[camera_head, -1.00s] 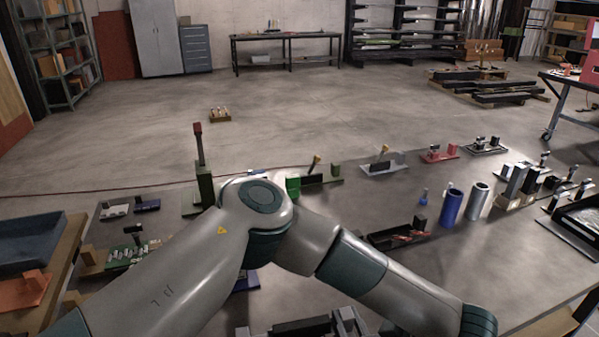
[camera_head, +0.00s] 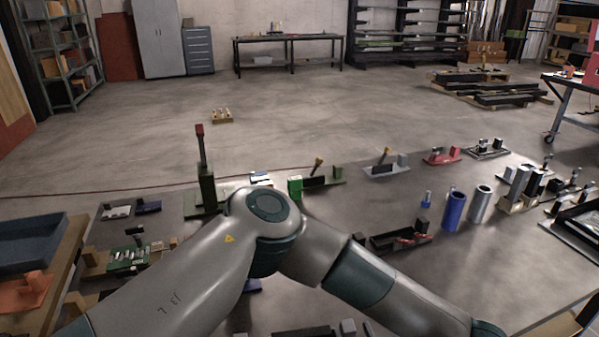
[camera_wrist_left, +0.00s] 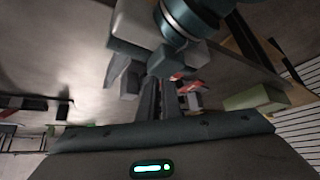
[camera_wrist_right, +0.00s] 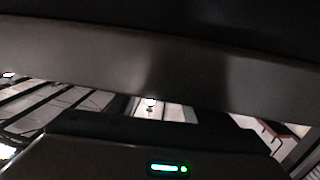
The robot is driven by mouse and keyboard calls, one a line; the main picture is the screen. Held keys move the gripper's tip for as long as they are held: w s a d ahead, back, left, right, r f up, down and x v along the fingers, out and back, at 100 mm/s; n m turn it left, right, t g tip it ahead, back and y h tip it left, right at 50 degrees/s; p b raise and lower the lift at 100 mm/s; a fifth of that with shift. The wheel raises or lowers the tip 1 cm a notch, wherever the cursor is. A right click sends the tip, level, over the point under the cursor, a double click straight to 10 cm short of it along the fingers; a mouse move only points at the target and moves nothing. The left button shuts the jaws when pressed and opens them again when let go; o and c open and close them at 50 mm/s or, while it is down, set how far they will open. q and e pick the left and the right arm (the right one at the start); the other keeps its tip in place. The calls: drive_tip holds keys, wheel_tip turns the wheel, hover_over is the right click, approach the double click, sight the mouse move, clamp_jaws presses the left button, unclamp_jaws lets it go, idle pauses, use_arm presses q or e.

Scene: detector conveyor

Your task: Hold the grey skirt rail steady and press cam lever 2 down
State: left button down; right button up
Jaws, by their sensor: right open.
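I cannot single out the grey skirt rail or cam lever 2 with certainty. At the bottom edge of the head view, a dark bar (camera_head: 300,331) and small grey blocks (camera_head: 348,326) are cut off by the frame. One of my arms crosses the head view, its elbow over the table; its hand end is out of frame at the lower right. The left wrist view shows grey blocks (camera_wrist_left: 130,82), dark parallel rails and a small red part beyond the hand; a teal-ringed arm part is close above. The right wrist view is mostly filled by a dark band. The contact between fingers and parts is unclear.
A blue-grey bin (camera_head: 30,243) is at left.

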drive_tip(key=v, duration=0.4)
drive_tip(key=shift+s+a+r, duration=0.1)
drive_tip(key=shift+s+r, duration=0.05)
drive_tip(key=shift+r, duration=0.05)
drive_tip(key=shift+s, duration=0.1)
drive_tip(key=shift+r, duration=0.1)
